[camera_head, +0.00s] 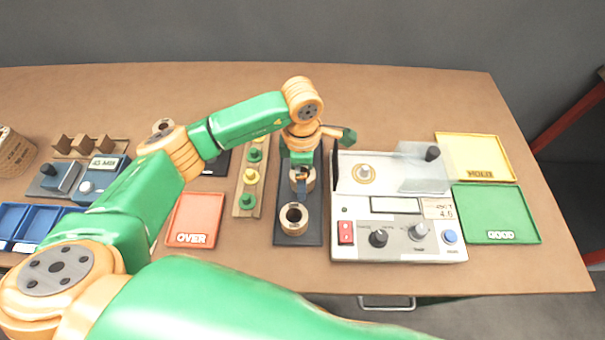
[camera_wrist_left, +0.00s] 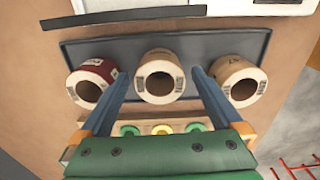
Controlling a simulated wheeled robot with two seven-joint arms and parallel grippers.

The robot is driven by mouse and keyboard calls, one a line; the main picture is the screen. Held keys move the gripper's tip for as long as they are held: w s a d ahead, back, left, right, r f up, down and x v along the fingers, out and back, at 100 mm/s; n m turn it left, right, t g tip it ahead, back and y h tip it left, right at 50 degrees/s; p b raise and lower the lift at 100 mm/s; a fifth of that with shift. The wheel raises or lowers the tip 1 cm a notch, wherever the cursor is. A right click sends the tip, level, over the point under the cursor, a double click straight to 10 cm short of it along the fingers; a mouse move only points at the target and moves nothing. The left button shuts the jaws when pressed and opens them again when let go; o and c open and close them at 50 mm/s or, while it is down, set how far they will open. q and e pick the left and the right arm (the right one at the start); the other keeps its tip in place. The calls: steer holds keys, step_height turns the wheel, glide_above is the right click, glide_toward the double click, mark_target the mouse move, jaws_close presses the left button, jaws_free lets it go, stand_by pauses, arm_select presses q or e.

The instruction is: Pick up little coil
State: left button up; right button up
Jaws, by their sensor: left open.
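Three coils stand in a row on a dark tray (camera_head: 284,238), which also shows in the left wrist view (camera_wrist_left: 215,45). In that view the left coil (camera_wrist_left: 92,82) has a dark red label; the middle coil (camera_wrist_left: 159,77) and right coil (camera_wrist_left: 240,82) are tan. In the head view the front coil (camera_head: 294,218) is clear, the middle one is partly covered by my gripper, and the far one is hidden by my arm. My left gripper (camera_wrist_left: 161,82) is open, its blue fingers either side of the middle coil; I cannot tell whether they touch it. My right gripper is out of view.
A white tester (camera_head: 400,245) with knobs stands close right of the tray. A wooden strip with green and yellow pegs (camera_head: 249,175) and a red OVER tray (camera_head: 195,220) lie to the left. Yellow (camera_head: 475,155) and green (camera_head: 497,215) trays lie far right.

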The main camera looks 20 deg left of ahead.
arm_select(q)
steer(key=c, duration=1.5)
steer(key=shift+r, duration=0.1)
